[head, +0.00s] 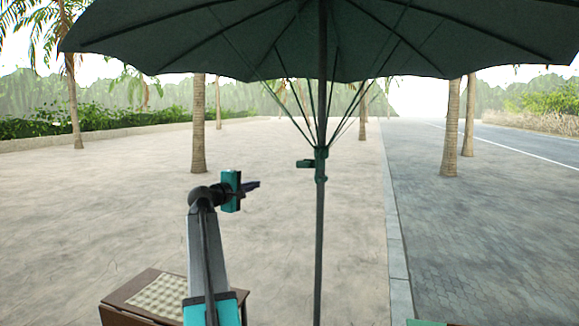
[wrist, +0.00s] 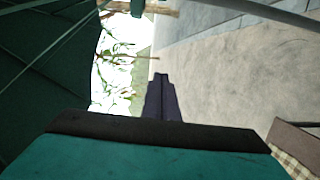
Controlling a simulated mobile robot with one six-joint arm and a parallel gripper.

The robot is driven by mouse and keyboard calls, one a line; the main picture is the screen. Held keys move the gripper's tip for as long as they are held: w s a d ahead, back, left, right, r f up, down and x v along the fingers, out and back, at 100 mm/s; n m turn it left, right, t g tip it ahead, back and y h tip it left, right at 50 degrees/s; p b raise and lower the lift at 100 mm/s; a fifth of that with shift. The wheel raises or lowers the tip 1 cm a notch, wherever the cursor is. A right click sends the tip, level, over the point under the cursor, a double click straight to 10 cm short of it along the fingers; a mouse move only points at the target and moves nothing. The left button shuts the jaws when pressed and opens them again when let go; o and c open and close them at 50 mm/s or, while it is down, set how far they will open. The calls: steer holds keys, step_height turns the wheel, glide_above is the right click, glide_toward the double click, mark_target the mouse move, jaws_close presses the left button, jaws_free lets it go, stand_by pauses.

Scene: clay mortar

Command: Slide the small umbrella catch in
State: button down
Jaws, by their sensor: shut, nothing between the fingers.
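A dark green umbrella (head: 200,45) stands open, its upright pole (head: 319,240) in the middle of the head view. The small catch (head: 306,163) juts out to the left from the pole, just below where the ribs meet. My gripper (head: 257,184) is to the left of the pole and slightly lower than the catch, pointing right, with a gap between them. In the wrist view the dark fingers (wrist: 160,80) are together and empty. A small dark piece at the top edge of that view may be the catch; I cannot tell.
A brown table or box (head: 130,292) with a checked top stands at the lower left. It also shows at the lower right of the wrist view (wrist: 296,136). Palm trunks (head: 198,125) stand farther back. The paving around the pole is clear.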

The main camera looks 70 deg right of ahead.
mark_target(303, 164)
steer(key=s+d+r+g, duration=0.1)
steer(key=s+r, duration=0.2)
steer(key=r, duration=0.2)
steer(key=shift+r+h, duration=0.2)
steer(key=shift+h, duration=0.1)
steer(key=shift+s, duration=0.1)
steer(key=s+d+p, duration=0.6)
steer(key=d, duration=0.4)
stand_by(0.4)
stand_by(0.4)
